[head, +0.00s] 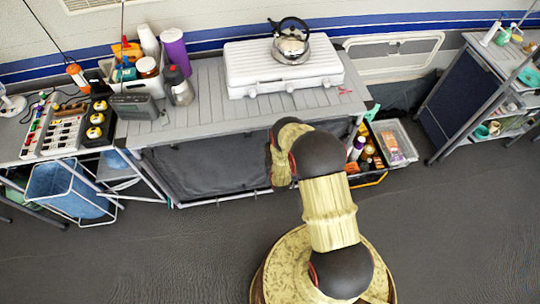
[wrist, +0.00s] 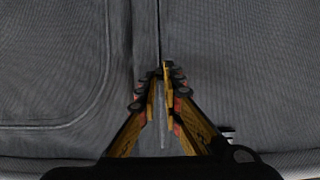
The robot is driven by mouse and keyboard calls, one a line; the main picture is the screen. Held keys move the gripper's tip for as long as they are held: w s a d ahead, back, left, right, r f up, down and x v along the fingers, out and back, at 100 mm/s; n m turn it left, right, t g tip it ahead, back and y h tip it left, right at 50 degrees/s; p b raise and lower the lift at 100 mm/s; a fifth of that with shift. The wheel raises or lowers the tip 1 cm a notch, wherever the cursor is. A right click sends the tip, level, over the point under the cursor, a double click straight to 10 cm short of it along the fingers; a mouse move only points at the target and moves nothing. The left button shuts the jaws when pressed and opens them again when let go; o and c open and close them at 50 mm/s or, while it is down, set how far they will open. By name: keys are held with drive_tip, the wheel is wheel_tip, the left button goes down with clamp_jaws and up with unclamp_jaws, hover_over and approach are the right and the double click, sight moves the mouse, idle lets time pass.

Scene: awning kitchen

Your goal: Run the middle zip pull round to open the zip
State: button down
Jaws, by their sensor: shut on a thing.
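The grey fabric front (wrist: 70,60) fills the wrist view, with a zip line (wrist: 158,30) running down its middle to my gripper. My gripper (wrist: 161,80) is shut on the middle zip pull, at the zip line. The fingers cover most of the pull, so its shape is unclear. A thin pale strip (wrist: 163,125) shows between the fingers. In the head view the dark fabric front (head: 205,165) hangs below the grey slatted counter (head: 205,122). My arm hides the gripper and the pull there. I cannot tell how much of the zip is open.
A white stove case (head: 245,75) with a steel kettle (head: 291,45) stands on the counter. A crate of bottles (head: 375,180) and a clear tub (head: 408,135) stand right of the fabric front. A blue basket (head: 80,190) is at left. The dark floor in front is clear.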

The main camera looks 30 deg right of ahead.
wheel_tip(320, 180, up, 10)
drive_tip(key=p, duration=0.3)
drive_tip(key=shift+w+p, duration=0.15)
drive_tip(key=shift+p, duration=0.15)
drive_tip(key=c, duration=2.4)
unclamp_jaws()
drive_tip(key=o, duration=0.5)
drive_tip(key=v, duration=1.2)
drive_tip(key=shift+f, duration=0.15)
